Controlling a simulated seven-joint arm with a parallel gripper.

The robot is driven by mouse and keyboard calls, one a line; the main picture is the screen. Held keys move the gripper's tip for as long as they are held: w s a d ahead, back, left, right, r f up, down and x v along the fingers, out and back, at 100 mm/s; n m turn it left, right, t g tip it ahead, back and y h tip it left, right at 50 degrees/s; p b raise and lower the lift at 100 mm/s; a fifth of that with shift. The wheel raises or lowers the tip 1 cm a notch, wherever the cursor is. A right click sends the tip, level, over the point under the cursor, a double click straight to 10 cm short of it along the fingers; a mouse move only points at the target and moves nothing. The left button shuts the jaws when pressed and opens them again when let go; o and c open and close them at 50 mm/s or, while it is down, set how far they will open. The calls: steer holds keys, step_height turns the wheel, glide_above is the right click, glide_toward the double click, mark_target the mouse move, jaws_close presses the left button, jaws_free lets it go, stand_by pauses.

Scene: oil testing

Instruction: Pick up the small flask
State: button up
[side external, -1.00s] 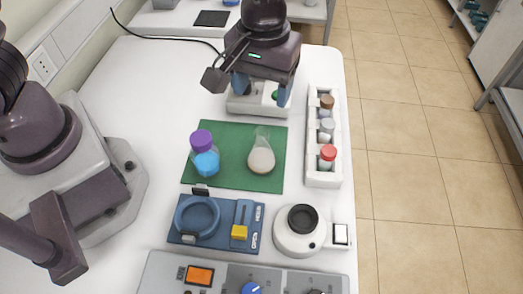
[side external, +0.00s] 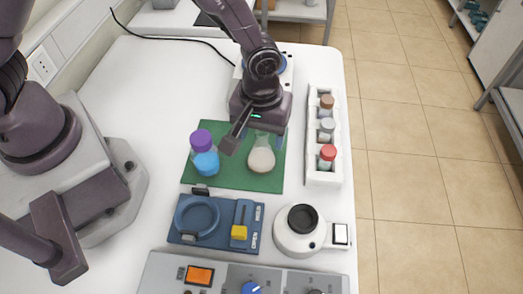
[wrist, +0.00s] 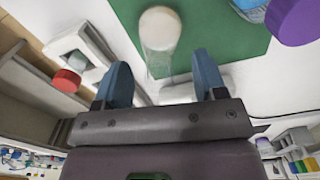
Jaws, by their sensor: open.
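The small flask (side external: 261,158) is clear glass with a pale cream content and stands upright on the right part of the green mat (side external: 213,186). In the wrist view the flask (wrist: 160,32) shows ahead of the fingers, roughly between their lines. My gripper (side external: 262,142) is open, with its blue fingers at the far side of the flask, near its neck. In the wrist view my gripper (wrist: 162,85) has its two blue fingers wide apart with nothing clamped. The side view cannot tell whether the fingers touch the flask neck.
A purple-capped bottle with blue liquid (side external: 205,160) stands left on the mat. A white rack (side external: 324,177) with several capped bottles is close on the right. A blue fixture (side external: 183,239), a white round device (side external: 287,236) and a grey control panel (side external: 158,275) lie in front.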

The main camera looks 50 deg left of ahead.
steer(key=shift+f, duration=0.85)
steer(key=shift+c, duration=0.5)
steer(key=c, duration=1)
steer(key=shift+o, duration=0.2)
steer(key=shift+r, duration=0.15)
